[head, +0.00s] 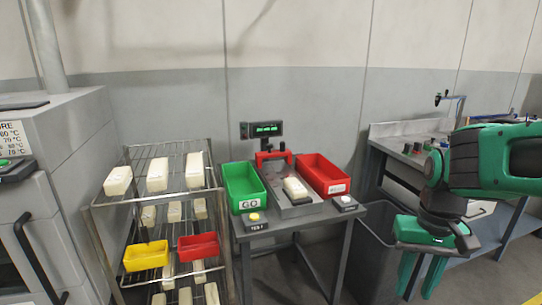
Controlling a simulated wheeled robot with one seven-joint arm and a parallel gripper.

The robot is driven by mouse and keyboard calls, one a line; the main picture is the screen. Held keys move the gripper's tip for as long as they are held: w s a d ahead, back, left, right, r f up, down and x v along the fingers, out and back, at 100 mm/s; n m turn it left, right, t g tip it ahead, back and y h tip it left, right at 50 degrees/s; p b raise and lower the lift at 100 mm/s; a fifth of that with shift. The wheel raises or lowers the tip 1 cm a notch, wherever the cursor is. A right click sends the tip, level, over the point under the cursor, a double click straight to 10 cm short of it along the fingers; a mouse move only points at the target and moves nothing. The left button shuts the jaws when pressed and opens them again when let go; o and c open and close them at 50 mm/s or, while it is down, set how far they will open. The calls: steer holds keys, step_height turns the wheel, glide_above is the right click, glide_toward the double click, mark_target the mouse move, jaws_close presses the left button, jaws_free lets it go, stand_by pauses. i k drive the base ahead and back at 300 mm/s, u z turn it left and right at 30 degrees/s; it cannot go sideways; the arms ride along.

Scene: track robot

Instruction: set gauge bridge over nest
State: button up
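The gauge stand is on a small grey table (305,220) in the middle of the head view. A cream block (296,187) sits on the grey plate in the middle, where the nest appears to be; the block hides most of it. A red bracket with dark knobs (272,157), apparently the gauge bridge, stands at the back end of the plate, behind the block and not over it. My gripper (419,284) hangs at the right, pointing down, well to the right of the table. Its green fingers are apart, with nothing visible between them.
A green GO bin (244,187) and a red bin (323,175) flank the plate. A lit display (262,129) stands behind. A wire rack (220,205) with cream blocks stands at the left. A dark open bin (374,245) lies between table and gripper; a workbench (400,128) is behind my arm.

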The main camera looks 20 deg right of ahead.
mark_target(287, 154)
steer(key=k, duration=0.6)
steer(key=z, duration=0.45)
steer(key=i, duration=1.75)
steer(key=u, duration=0.45)
